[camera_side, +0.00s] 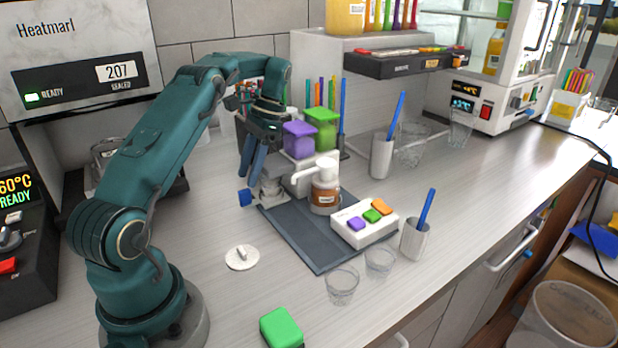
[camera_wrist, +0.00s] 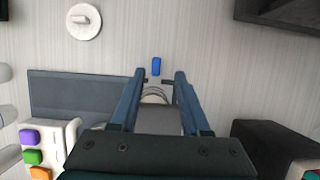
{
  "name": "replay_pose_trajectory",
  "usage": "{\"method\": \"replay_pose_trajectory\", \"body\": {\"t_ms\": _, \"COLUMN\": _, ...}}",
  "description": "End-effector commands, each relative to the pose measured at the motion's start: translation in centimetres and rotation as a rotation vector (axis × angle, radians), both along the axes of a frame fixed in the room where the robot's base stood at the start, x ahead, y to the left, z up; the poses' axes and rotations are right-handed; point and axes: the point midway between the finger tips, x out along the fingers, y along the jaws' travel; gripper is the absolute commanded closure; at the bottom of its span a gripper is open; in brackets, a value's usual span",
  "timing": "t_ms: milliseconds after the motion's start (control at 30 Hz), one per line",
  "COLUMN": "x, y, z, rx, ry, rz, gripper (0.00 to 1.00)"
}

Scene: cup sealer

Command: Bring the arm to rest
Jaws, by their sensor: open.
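My teal arm reaches over the counter from the left in the side view. My gripper (camera_side: 252,168) points down, its blue fingers apart with nothing visibly held between them. It hangs near a small grey device with a blue knob (camera_side: 245,198) at the left end of the dark mat (camera_side: 318,250). In the wrist view my gripper (camera_wrist: 158,76) shows two parted blue fingers, with the blue knob (camera_wrist: 156,66) between and beyond their tips. The side view does not show clearly whether the fingers touch the device.
A white round lid with a handle (camera_side: 242,258) lies on the counter. A button box (camera_side: 364,222), clear cups (camera_side: 342,286) and a green block (camera_side: 281,328) are in front. Purple (camera_side: 299,139) and green containers (camera_side: 322,128) stand right of my gripper. Counter around the lid is clear.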

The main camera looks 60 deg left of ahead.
Motion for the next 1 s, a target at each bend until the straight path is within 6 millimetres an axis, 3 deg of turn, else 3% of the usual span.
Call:
{"method": "replay_pose_trajectory", "body": {"t_ms": 367, "x": 0.1, "y": -0.1, "z": 0.2, "rx": 0.001, "ry": -0.003, "rz": -0.002, "gripper": 0.54}}
{"method": "replay_pose_trajectory", "body": {"t_ms": 533, "x": 0.8, "y": -1.4, "z": 1.9, "rx": 0.028, "ry": -0.049, "rz": -0.015, "gripper": 0.54}}
{"method": "replay_pose_trajectory", "body": {"t_ms": 800, "x": 1.7, "y": -6.8, "z": 6.7, "rx": 0.097, "ry": -0.213, "rz": -0.046, "gripper": 0.54}}
{"method": "replay_pose_trajectory", "body": {"t_ms": 1000, "x": 0.7, "y": -11.9, "z": 9.8, "rx": 0.127, "ry": -0.371, "rz": -0.059, "gripper": 0.54}}
